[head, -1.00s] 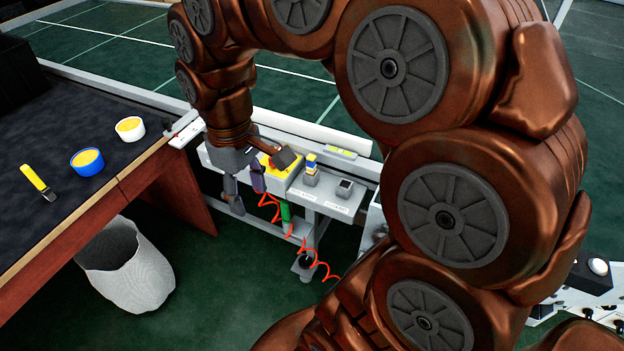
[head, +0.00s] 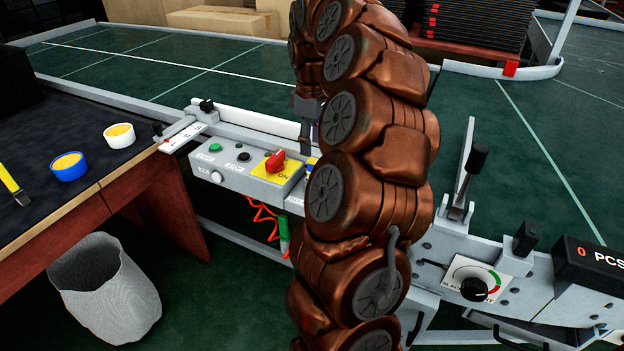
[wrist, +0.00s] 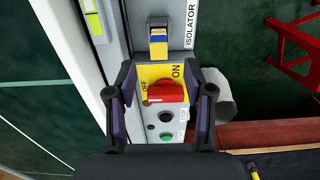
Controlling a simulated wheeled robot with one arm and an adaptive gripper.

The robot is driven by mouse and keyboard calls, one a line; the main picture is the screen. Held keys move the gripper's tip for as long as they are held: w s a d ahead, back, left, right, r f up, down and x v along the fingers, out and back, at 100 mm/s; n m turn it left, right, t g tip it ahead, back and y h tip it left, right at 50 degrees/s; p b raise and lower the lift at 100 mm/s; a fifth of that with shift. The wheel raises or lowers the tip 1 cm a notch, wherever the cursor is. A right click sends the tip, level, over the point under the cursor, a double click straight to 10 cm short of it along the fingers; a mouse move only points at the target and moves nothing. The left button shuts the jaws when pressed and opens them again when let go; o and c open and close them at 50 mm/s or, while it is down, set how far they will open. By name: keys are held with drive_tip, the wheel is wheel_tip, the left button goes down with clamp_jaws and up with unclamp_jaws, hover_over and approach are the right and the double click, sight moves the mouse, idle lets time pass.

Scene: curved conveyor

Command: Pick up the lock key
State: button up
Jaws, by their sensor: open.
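I cannot make out a plain key shape. A small blue-and-yellow piece (wrist: 158,42) stands in a grey holder beside the ISOLATOR label in the wrist view, beyond the fingertips. A red rotary knob (head: 275,161) sits on a yellow ON/OFF plate on the grey control box. The knob (wrist: 166,92) also shows in the wrist view, framed between my fingers. My gripper (wrist: 162,76) is open and empty, its fingers on either side of the yellow plate. In the head view my arm hides most of the blue-and-yellow piece, and my gripper (head: 307,138) hangs behind the knob.
The control box (head: 232,178) has green and black buttons. A dark table (head: 90,195) with a white cup (head: 120,138) and a blue cup (head: 69,168) is at left. A waste bin (head: 105,295) stands on the floor. Conveyor controls (head: 475,285) are at right.

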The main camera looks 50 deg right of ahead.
sight(312, 160)
drive_tip(key=shift+s+f+b, duration=0.1)
drive_tip(key=shift+f+b, duration=0.25)
drive_tip(key=shift+f, duration=3.15)
clamp_jaws()
